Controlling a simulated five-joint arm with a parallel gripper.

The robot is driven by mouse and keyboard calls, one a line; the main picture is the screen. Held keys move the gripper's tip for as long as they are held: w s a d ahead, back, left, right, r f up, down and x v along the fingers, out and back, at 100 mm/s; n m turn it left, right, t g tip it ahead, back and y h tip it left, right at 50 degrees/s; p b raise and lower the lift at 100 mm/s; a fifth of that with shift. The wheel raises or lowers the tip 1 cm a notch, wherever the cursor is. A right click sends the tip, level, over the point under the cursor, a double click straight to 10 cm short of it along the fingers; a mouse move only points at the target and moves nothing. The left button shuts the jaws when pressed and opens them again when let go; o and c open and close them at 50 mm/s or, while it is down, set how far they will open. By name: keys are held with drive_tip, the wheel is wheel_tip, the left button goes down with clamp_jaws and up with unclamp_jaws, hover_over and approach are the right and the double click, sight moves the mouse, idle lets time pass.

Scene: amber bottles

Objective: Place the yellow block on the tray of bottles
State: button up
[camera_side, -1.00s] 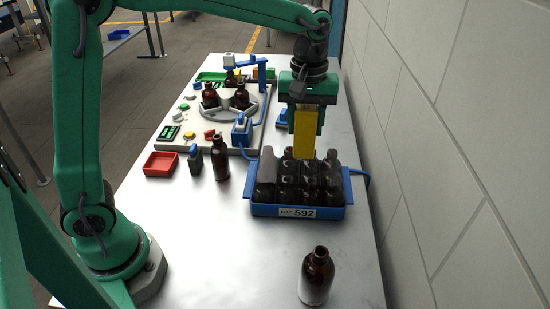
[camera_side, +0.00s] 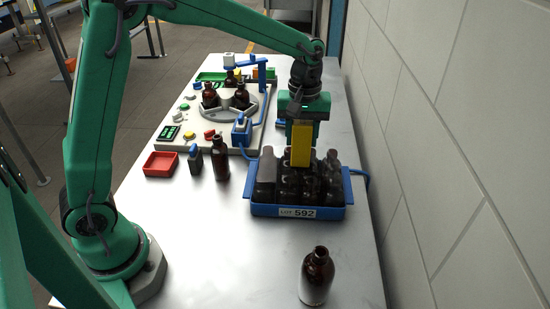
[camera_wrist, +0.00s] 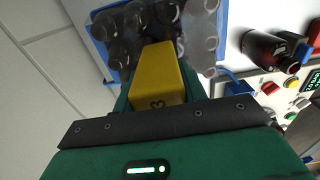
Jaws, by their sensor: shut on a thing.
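My gripper (camera_side: 302,133) is shut on the yellow block (camera_side: 301,147), which hangs upright below the jaws. The block is over the blue tray (camera_side: 265,210) of dark bottles (camera_side: 266,172), labelled LOT 592. Its lower end overlaps the bottle tops in the side view; I cannot tell whether it touches them. In the wrist view the yellow block (camera_wrist: 158,75) fills the middle between the jaws, with bottles (camera_wrist: 196,22) behind it and the blue tray (camera_wrist: 222,14) at the edge. The block hides some bottles.
An amber bottle (camera_side: 317,277) stands in front of the tray, and another (camera_side: 220,158) stands to its left near a red bin (camera_side: 160,164). A machine with a round carousel (camera_side: 223,106) is behind. A wall (camera_side: 440,130) runs along the right. The front left tabletop is clear.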

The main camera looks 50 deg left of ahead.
drive_tip(key=shift+f, duration=0.25)
drive_tip(key=o, duration=1.1)
drive_tip(key=shift+c, duration=0.2)
wheel_tip(320, 180, up, 12)
drive_tip(key=shift+r, duration=0.15)
drive_tip(key=shift+s, duration=0.1)
idle(0.4)
